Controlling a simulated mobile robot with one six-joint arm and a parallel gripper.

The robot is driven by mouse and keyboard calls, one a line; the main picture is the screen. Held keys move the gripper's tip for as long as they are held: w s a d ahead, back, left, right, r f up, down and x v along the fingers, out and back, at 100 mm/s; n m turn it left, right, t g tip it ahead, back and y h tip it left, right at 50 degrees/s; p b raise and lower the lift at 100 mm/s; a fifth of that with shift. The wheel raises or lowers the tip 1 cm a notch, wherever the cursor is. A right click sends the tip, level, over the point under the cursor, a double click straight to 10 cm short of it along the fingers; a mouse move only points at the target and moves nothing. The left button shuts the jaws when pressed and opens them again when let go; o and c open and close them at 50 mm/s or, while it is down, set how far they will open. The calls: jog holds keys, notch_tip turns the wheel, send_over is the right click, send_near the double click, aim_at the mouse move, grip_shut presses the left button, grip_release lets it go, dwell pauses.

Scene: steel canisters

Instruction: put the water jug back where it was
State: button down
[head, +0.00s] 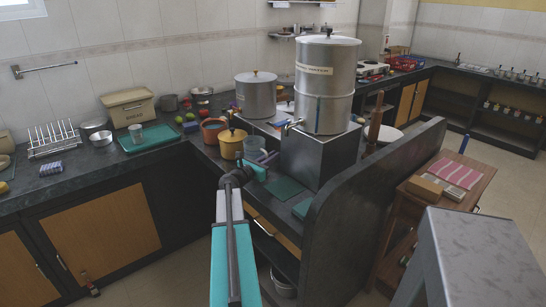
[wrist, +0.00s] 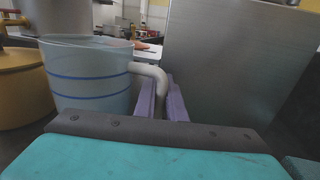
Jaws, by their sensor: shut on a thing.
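The water jug (wrist: 92,80) is pale blue and translucent with darker blue bands. It stands upright at the left of the wrist view, its white curved handle towards my gripper. My gripper (wrist: 163,105) has its purple fingers shut on that handle. In the head view the jug (head: 253,146) is small and partly hidden behind my gripper (head: 262,163), between the yellow pot and the steel stand. I cannot tell whether its base touches the counter.
A yellow lidded pot (head: 231,143) is close to the jug's left. A steel stand (head: 310,155) bearing a tall water canister (head: 325,85) is close on the right. Dark green mats (head: 284,188) lie in front. A dark partition (head: 375,190) borders the counter's right side.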

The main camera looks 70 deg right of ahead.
jog(key=c, duration=1.8)
grip_release()
jog(key=shift+c, duration=0.2)
jog(key=shift+r, duration=0.15)
jog(key=b+v, duration=0.1)
jog(key=v, duration=1)
jog(key=shift+w+a, duration=0.15)
jog(key=shift+a, duration=0.3)
